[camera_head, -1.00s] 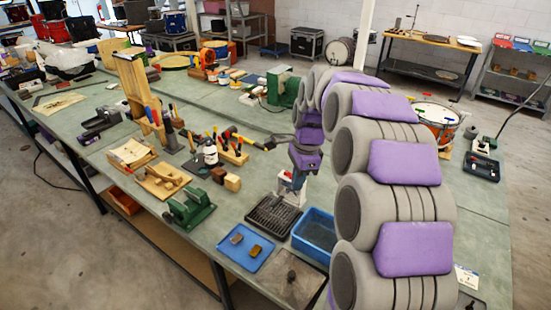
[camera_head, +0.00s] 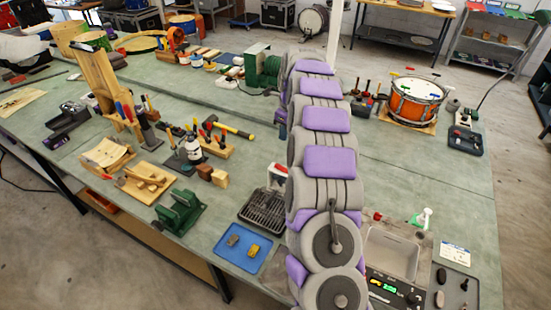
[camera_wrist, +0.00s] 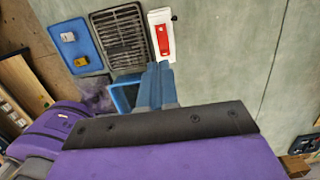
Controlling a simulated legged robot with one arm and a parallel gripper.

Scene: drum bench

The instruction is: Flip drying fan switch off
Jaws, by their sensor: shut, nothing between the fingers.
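A white fixture with a red panel (camera_head: 277,177) stands beside a black slatted rack on the bench. The wrist view shows the same white fixture with its red panel (camera_wrist: 163,40) and a small dark knob at one corner. It may be the fan switch; I cannot tell its position. My gripper (camera_wrist: 158,68) is shut and empty, its blue fingertips pointing toward the fixture, apparently apart from it. In the head view my own arm hides the gripper. A green machine (camera_head: 262,66) farther back may be the fan; this is unclear.
The black slatted rack (camera_wrist: 124,36) and blue tray with two small blocks (camera_wrist: 72,46) lie left of the fixture. Bench right of the fixture is clear. An orange drum (camera_head: 417,100) stands at back right.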

